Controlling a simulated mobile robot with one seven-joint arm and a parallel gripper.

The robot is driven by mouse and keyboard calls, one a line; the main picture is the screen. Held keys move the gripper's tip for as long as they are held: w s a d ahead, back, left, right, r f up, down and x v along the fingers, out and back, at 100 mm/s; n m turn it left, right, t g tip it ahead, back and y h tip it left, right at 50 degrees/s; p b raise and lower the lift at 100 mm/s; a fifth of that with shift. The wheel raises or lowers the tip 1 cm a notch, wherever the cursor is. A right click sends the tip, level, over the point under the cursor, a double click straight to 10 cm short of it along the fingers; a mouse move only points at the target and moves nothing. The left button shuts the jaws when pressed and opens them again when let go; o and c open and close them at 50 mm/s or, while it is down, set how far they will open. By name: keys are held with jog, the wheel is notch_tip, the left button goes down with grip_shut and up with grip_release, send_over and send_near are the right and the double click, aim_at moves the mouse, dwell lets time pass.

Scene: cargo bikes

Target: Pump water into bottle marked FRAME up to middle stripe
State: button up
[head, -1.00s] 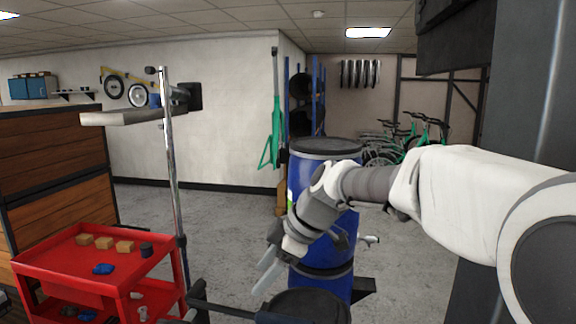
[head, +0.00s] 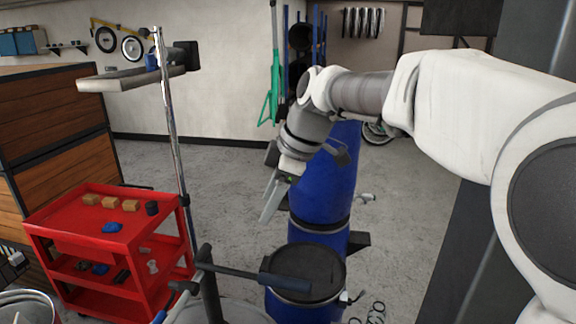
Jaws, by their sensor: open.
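My gripper (head: 271,198) hangs open and empty, pointing down and slightly left, in front of a tall blue drum (head: 322,215). A dark upright post with a long grey-black handle (head: 235,272) stands at the bottom centre and looks like a hand pump. It rises from a pale round top at the lower edge, cut off by the frame. My gripper is above this handle and apart from it. I can make out no bottle marked FRAME and no stripes.
A lower blue drum with a dark lid (head: 306,272) and a small tap stands right of the handle. A red cart (head: 90,235) holds small blocks at left, beside a chrome stand (head: 170,130). Grey floor is open between cart and drums.

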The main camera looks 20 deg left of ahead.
jog(key=v, duration=0.8)
jog(key=shift+d+r, duration=0.15)
jog(key=shift+r, duration=0.15)
